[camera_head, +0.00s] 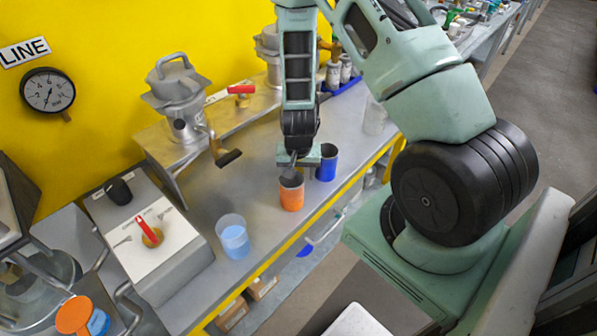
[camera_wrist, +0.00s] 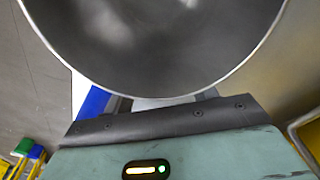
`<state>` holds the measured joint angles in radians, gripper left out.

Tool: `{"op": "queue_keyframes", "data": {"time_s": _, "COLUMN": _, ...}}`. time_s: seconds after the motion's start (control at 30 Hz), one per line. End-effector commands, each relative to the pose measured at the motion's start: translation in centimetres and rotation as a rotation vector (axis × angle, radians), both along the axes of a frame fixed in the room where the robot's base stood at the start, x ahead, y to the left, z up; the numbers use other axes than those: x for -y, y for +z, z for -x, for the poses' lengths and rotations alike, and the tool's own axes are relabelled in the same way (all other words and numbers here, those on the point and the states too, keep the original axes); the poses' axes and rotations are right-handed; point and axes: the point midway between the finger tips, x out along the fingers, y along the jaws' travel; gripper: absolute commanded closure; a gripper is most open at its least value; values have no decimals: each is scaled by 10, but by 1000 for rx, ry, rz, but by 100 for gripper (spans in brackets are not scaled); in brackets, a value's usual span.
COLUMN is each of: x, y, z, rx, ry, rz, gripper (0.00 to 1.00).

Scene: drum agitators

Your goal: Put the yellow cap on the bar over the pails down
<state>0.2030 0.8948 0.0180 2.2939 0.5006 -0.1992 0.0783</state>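I cannot make out a yellow cap, or a bar over pails, in either view. My gripper (camera_head: 292,166) points down at the bench, right at the top of an orange cup (camera_head: 291,196) with a grey upper part. Its fingers are too small and hidden to show whether they are open or shut, or touch the cup. In the wrist view, a large dark grey round thing with a pale rim (camera_wrist: 160,50) fills the top, very close to the camera. The dark edge of my gripper (camera_wrist: 165,121) lies below it.
A dark blue cup (camera_head: 326,163) stands just right of the orange one. A clear cup with light blue contents (camera_head: 233,238) stands left. A metal vessel with a crank (camera_head: 180,105) and a control box with a red handle (camera_head: 150,250) stand further left. Bench (camera_head: 255,195) is clear between.

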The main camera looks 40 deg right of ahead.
Motion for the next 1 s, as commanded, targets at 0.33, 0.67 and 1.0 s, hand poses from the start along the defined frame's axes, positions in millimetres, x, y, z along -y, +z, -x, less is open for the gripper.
{"op": "queue_keyframes", "data": {"time_s": 0.33, "x": 0, "y": 11, "z": 3, "rx": -7, "ry": -4, "rz": -1, "gripper": 43}}
{"op": "queue_keyframes", "data": {"time_s": 0.67, "x": -7, "y": 68, "z": 7, "rx": 1, "ry": 2, "rz": 1, "gripper": 43}}
{"op": "queue_keyframes", "data": {"time_s": 1.0, "x": -12, "y": 122, "z": 13, "rx": -1, "ry": 0, "rz": 0, "gripper": 43}}
